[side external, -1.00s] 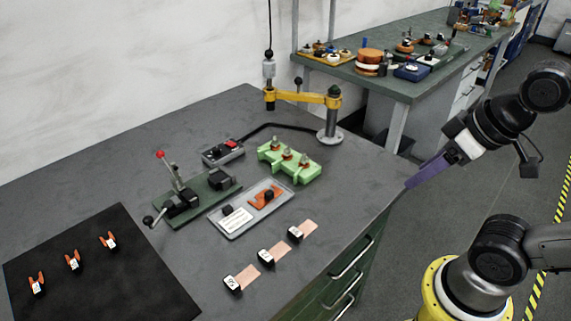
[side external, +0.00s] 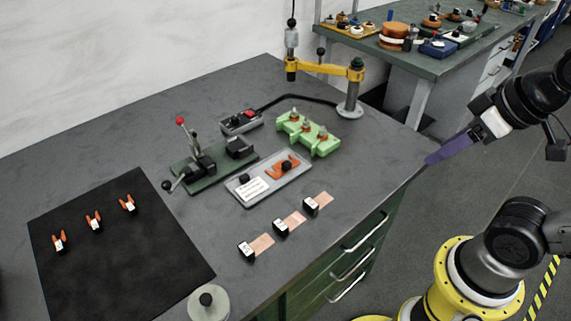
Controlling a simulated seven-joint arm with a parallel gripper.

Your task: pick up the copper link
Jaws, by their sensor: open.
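A flat orange-copper piece with a black knob (side external: 283,167) lies on the right part of a grey tray (side external: 247,203); it looks like the copper link. Three pale copper foil strips (side external: 262,244) lie in front of the tray, each with a black, white-labelled block at its left end. My gripper (side external: 432,160) has purple fingers and is at the right, by the bench's right edge, well away from the copper piece and empty. The gap between its fingers is hard to make out from this side.
A green block with several posts (side external: 308,134) and a lever press (side external: 200,165) stand behind the tray. A yellow jointed arm on a post (side external: 350,100) stands farther back. Three orange forked pieces (side external: 95,222) lie on a black mat (side external: 120,280). Bare bench lies between mat and foils.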

